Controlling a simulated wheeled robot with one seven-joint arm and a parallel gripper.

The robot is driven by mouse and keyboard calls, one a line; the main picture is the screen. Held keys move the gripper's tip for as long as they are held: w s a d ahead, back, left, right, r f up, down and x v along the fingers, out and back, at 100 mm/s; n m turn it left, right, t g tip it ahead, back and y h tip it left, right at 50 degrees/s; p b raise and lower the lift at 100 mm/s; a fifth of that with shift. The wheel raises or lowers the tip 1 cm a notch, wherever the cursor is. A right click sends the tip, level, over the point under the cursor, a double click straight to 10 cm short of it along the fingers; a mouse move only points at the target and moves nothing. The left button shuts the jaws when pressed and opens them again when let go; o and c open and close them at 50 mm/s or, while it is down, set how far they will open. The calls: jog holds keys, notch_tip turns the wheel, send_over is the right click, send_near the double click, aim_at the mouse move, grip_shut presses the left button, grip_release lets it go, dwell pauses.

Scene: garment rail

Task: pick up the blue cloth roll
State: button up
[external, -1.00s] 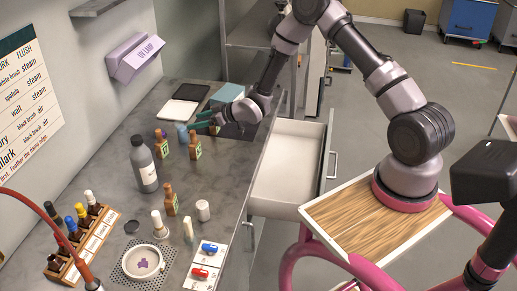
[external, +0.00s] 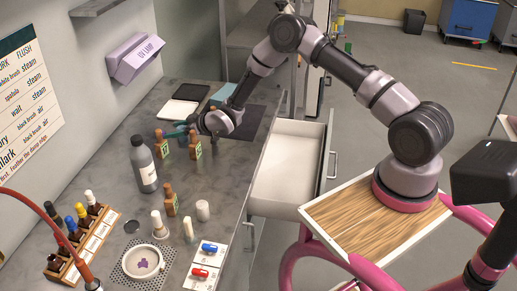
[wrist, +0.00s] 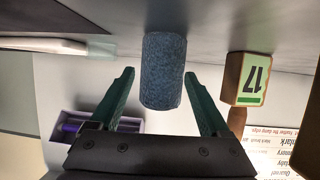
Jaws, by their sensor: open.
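The blue cloth roll (wrist: 164,70) shows in the wrist view as a speckled blue cylinder standing on the worktop, in the gap between my two green fingers. My gripper (wrist: 158,78) is open, with a finger on either side of the roll and visible space between each finger and it. In the external view my gripper (external: 178,129) is low over the far part of the worktop, among brown bottles. There the roll is mostly hidden by my gripper.
In the external view, brown bottles (external: 195,146) and a grey bottle (external: 143,165) stand nearby. An open drawer (external: 282,165) juts out below the worktop (external: 225,180).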

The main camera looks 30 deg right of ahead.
grip_shut()
